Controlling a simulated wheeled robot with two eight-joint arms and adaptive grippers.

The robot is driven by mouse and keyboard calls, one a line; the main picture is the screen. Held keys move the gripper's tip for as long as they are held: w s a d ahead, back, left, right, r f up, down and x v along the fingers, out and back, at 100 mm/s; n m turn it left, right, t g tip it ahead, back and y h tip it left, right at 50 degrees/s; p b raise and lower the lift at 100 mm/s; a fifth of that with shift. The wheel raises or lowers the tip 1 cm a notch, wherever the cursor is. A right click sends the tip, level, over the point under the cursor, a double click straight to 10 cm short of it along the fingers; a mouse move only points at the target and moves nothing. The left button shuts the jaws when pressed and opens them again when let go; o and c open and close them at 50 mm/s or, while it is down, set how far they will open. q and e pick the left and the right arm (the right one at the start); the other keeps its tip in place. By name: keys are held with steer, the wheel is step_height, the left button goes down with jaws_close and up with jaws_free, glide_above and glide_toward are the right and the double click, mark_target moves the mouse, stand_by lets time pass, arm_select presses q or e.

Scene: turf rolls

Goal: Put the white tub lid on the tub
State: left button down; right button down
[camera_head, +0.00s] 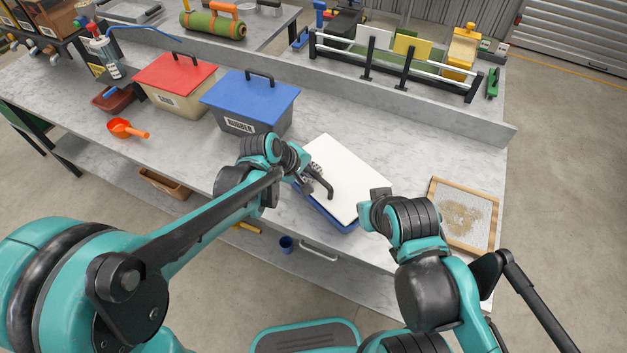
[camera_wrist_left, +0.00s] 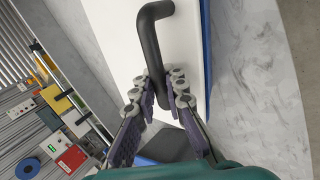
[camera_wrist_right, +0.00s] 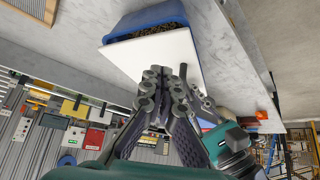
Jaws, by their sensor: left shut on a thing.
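The white lid (camera_head: 350,178) with a black bar handle (camera_wrist_left: 152,45) is over the blue tub (camera_head: 330,216). In the right wrist view the lid (camera_wrist_right: 150,57) does not cover the whole tub (camera_wrist_right: 150,17); a strip of dark granules shows along one side. Whether the lid touches the rim there I cannot tell. My left gripper (camera_head: 312,180) is shut on the handle, its fingers on either side of the bar in the left wrist view (camera_wrist_left: 163,92). My right gripper (camera_wrist_right: 168,75) is beside the tub, its fingertips together and holding nothing visible.
A blue-lidded bin (camera_head: 252,100) and a red-lidded bin (camera_head: 172,85) stand to the left. An orange scoop (camera_head: 126,128) lies near them. A wooden-framed sieve (camera_head: 463,215) lies at the right. A raised ledge (camera_head: 400,92) runs behind; the bench between is clear.

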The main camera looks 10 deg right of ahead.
arm_select(q)
steer(key=shift+f+b, duration=0.3)
steer(key=shift+f, duration=0.55)
steer(key=shift+r, duration=0.1)
arm_select(e)
steer(key=shift+f, duration=0.6)
steer(key=shift+f, duration=0.1)
arm_select(q)
steer(key=c, duration=1.6)
jaws_free()
steer(key=shift+o, duration=0.2)
